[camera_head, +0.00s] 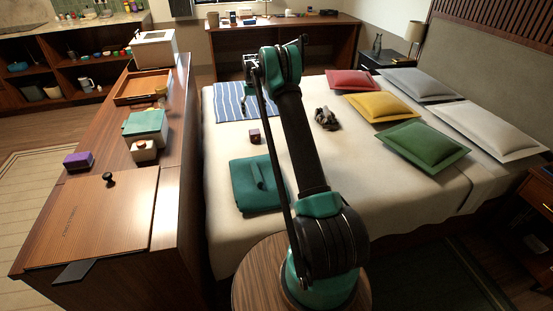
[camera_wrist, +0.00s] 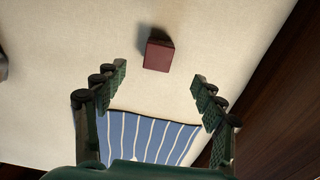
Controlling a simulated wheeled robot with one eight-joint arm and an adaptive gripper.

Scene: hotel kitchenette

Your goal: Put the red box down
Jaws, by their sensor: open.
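The red box (camera_wrist: 159,51) is a small dark red cube. It rests on the pale bed cover, and it also shows in the head view (camera_head: 254,136) between the striped cloth and the teal folded cloth. My gripper (camera_wrist: 157,88) is open and empty in the wrist view, its two green fingers spread wide. The box lies beyond the fingertips and apart from them. In the head view my gripper (camera_head: 247,88) hangs over the striped cloth, small and partly hidden by my arm.
The blue striped cloth (camera_head: 230,103) and teal folded cloth (camera_head: 243,190) lie on the bed. A dark crumpled item (camera_head: 326,118) and several pillows lie to the right. A wooden counter (camera_head: 105,190) with boxes runs along the left. Bare bed cover surrounds the red box.

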